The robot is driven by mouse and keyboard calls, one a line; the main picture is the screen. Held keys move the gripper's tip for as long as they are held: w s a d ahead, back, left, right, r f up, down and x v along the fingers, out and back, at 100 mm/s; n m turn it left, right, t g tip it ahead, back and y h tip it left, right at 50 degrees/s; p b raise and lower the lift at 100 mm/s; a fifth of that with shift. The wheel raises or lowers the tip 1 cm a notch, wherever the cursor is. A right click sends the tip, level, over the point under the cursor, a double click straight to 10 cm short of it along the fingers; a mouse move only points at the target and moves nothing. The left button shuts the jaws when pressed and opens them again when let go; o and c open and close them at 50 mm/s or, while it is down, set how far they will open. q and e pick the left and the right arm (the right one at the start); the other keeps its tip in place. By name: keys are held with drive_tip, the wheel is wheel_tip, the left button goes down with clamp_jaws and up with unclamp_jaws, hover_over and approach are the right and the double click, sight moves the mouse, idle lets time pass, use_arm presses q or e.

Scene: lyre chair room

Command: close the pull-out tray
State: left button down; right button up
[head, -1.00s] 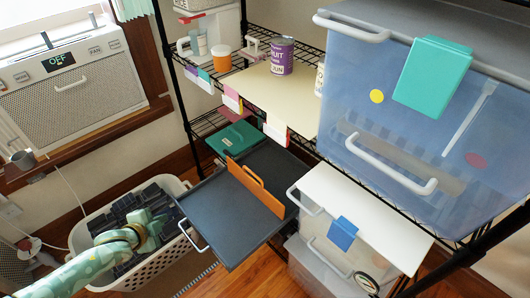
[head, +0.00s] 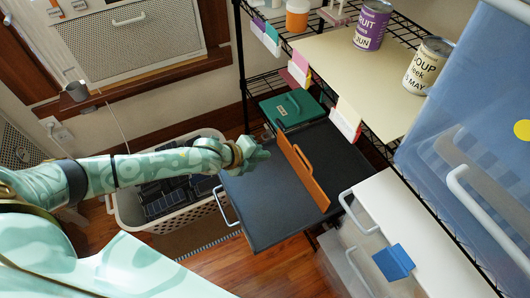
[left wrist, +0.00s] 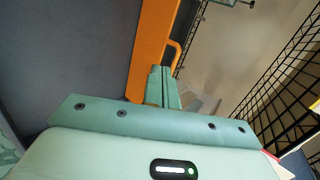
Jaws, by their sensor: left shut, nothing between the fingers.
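The pull-out tray (head: 262,195) is a dark grey panel sticking out of the wire rack in the head view, with a pale wire handle (head: 222,207) on its front edge. An orange upright divider (head: 303,172) stands across it. My left gripper (head: 262,154) is shut and empty near the tray's left edge, toward the back. In the left wrist view the shut fingers (left wrist: 162,72) appear in front of the orange divider (left wrist: 150,45), with the grey tray (left wrist: 60,60) to the left. I cannot tell whether they touch it. My right gripper is not in view.
A white laundry basket (head: 200,222) with dark contents stands on the floor left of the tray. A green case (head: 291,110) lies behind it. A shelf with cans (head: 371,25) is above right; a white-lidded bin (head: 420,235) stands to the right.

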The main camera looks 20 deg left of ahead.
use_arm(q)
drive_tip(key=b+x, duration=0.1)
drive_tip(key=x, duration=0.2)
drive_tip(key=r+b+x, duration=0.1)
drive_tip(key=b+x, duration=0.1)
drive_tip(key=x, duration=0.1)
drive_tip(key=w+b+x, duration=0.1)
drive_tip(key=x, duration=0.2)
drive_tip(key=shift+d+r, duration=0.1)
drive_tip(key=shift+d, duration=0.15)
drive_tip(key=shift+w+d+r+b, duration=0.2)
drive_tip(key=shift+w+d+b, duration=0.1)
drive_tip(key=shift+w, duration=0.1)
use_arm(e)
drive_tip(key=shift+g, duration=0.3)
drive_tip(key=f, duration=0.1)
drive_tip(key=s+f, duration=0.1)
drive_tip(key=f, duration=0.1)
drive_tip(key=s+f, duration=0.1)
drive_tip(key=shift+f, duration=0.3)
use_arm(q)
drive_tip(key=shift+r, duration=0.1)
